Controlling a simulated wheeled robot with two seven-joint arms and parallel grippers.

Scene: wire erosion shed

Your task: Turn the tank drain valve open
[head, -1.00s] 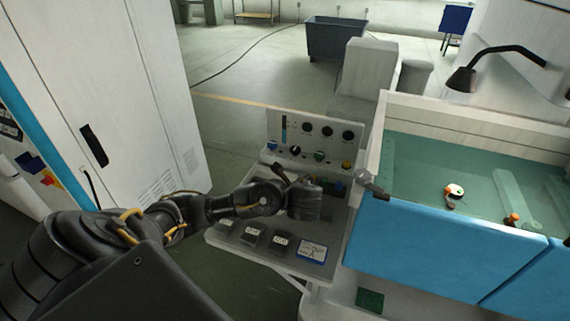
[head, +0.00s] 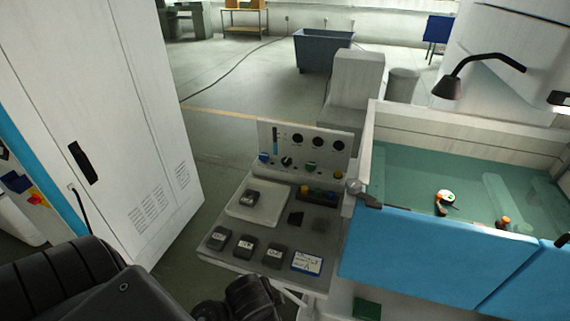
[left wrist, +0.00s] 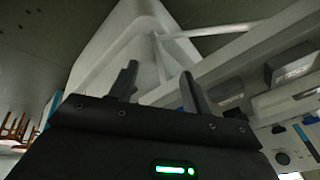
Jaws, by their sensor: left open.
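The tank (head: 450,254) has blue front panels and greenish water, at the right of the head view. A small grey valve-like fitting (head: 354,186) with a short dark lever (head: 370,202) sits at its near left corner; I take it for the drain valve. The lever points right, along the top edge of the blue panel. My left gripper shows in the left wrist view (left wrist: 158,88), open, with nothing between its fingers. My right gripper is out of view.
A bench (head: 212,243) with several dark blocks, a blue-edged card (head: 307,263) and a knobbed control panel (head: 303,145) stands left of the tank. A white cabinet (head: 110,130) is at the left. A black lamp (head: 447,86) overhangs the tank.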

